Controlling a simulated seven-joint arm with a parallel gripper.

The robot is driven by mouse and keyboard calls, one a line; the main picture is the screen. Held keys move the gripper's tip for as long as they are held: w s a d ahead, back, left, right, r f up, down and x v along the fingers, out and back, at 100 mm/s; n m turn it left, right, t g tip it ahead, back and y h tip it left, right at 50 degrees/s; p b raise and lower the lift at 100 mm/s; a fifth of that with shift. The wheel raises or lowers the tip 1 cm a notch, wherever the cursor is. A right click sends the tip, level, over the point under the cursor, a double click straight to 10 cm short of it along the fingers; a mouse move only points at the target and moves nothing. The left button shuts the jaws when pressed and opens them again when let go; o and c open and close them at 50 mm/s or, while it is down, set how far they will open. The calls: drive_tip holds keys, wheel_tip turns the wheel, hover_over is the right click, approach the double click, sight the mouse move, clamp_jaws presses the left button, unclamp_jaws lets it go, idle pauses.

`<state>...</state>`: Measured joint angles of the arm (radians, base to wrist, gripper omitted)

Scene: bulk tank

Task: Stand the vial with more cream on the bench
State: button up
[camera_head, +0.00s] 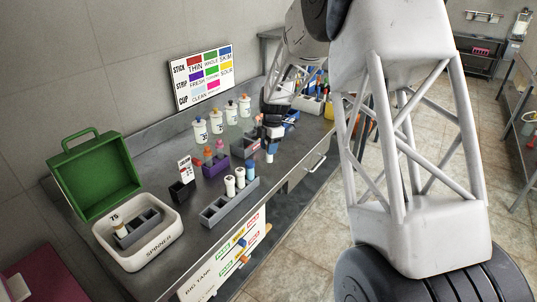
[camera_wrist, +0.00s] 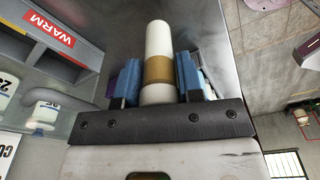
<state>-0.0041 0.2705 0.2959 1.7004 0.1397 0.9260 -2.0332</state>
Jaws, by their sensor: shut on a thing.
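My gripper (camera_wrist: 157,82) is shut on a vial (camera_wrist: 158,38), with one blue finger on each side of it. The vial is white with a tan band around its middle. Its lower end is hidden behind the gripper's dark crossbar. In the head view my gripper (camera_head: 270,146) is over the bench (camera_head: 190,236), near its front edge, right of the grey rack (camera_head: 232,203). How much cream any vial holds is too small to tell.
A white spinner tray (camera_head: 153,261) with a vial (camera_head: 118,226) stands front left, by an open green case (camera_head: 97,178). A purple rack (camera_head: 215,167), a small black holder (camera_head: 181,191) and labelled white bottles (camera_head: 200,131) are behind. A grey WARM block (camera_wrist: 60,52) is near the gripper.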

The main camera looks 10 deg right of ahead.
drive_tip(key=shift+w+f, duration=0.1)
drive_tip(key=shift+w, duration=0.2)
drive_tip(key=shift+f, duration=1.7)
drive_tip(key=shift+f, duration=0.1)
drive_tip(key=o, duration=0.9)
drive_tip(key=shift+o, duration=0.2)
drive_tip(key=r, duration=0.4)
drive_tip(key=d+r, duration=0.1)
drive_tip(key=r, duration=0.7)
drive_tip(key=shift+w+d+r, duration=0.1)
drive_tip(key=shift+w+d, duration=0.05)
drive_tip(key=shift+w, duration=0.1)
drive_tip(key=shift+s, duration=0.1)
